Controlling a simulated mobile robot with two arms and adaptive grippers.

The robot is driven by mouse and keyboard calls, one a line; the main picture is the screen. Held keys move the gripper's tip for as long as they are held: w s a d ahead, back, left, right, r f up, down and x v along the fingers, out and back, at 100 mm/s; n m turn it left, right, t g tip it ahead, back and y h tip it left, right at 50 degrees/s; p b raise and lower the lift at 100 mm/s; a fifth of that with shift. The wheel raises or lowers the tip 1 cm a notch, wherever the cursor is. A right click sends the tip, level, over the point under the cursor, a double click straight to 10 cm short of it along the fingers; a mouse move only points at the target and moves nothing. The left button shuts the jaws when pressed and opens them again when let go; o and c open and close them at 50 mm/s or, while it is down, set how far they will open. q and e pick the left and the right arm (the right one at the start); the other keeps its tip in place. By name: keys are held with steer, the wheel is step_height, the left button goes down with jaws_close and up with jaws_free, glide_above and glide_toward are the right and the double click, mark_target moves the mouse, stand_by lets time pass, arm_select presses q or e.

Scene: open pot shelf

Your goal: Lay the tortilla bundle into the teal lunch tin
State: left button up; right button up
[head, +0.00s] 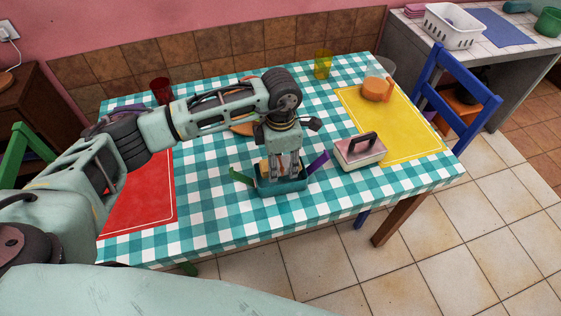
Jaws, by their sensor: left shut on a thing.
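The teal lunch tin (283,188) stands open on the checked tablecloth near the table's front edge. A green flap (240,175) sticks out at its left and a purple flap (318,161) at its right. My left gripper (281,173) points down at the tin, with its fingertips at or inside the opening. It is shut on the tan tortilla bundle (265,169), which is mostly hidden by the fingers and tin wall. I cannot tell whether the bundle touches the tin's floor. My right gripper is not in view.
A pink box with a dark handle (360,151) stands just right of the tin. A yellow mat (405,125) bears an orange mug (376,89). A yellow cup (323,65) and a red cup (162,91) stand at the back. A red mat (140,200) lies left.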

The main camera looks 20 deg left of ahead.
arm_select(q)
steer(key=o, duration=1.4)
step_height(320, 180, up, 12)
stand_by(0.3)
